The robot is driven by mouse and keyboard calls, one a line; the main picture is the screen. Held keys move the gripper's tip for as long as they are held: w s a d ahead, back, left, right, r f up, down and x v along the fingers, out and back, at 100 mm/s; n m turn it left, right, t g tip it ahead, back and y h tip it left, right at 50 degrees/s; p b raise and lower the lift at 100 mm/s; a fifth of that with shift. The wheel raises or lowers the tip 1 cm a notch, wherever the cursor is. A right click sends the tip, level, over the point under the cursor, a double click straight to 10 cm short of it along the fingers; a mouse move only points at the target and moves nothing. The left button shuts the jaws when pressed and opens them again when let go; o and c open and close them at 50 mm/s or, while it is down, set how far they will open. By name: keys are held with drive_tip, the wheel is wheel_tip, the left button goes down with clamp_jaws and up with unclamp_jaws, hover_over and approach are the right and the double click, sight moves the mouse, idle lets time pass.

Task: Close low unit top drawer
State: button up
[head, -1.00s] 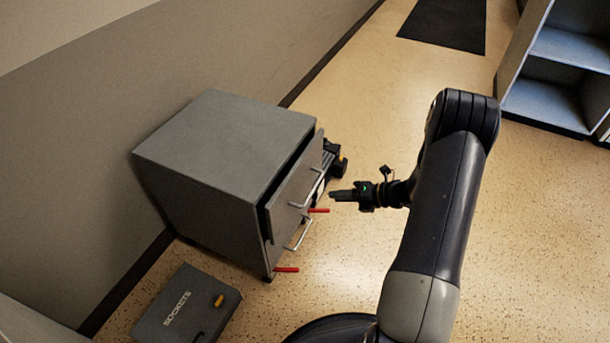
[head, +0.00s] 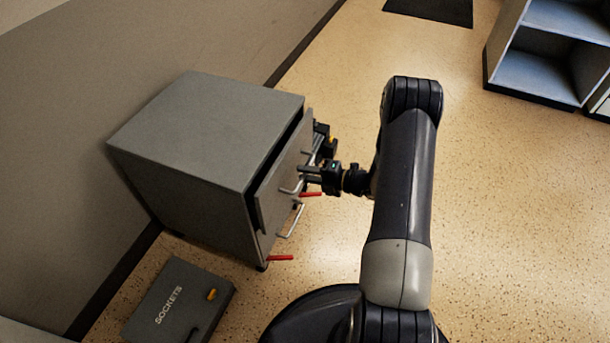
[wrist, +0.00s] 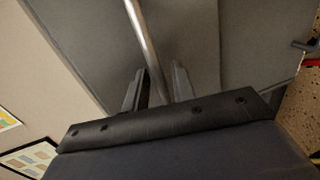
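The low unit (head: 190,125) is a grey cabinet against the wall. Its top drawer (head: 284,172) stands slightly open, with a dark gap between its front and the body. The drawer front also fills much of the wrist view (wrist: 205,40). Its metal bar handle (head: 291,190) shows as a slanting rod in the wrist view (wrist: 142,35). My gripper (head: 303,174) is at the drawer front, by the handle. Its two fingers are apart, with the rod appearing between them in the wrist view (wrist: 157,85). I cannot tell whether they touch it.
A lower handle (head: 293,222) and red bars (head: 280,257) stick out below. A black and yellow object (head: 326,142) is beyond the unit. A grey "SOCKETS" case (head: 180,305) lies on the floor in front. Open shelves (head: 540,60) stand at back right. Floor right of my arm is clear.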

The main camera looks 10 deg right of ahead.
drive_tip(key=shift+w+a, duration=0.25)
drive_tip(key=shift+a, duration=0.1)
drive_tip(key=shift+c, duration=0.2)
clamp_jaws()
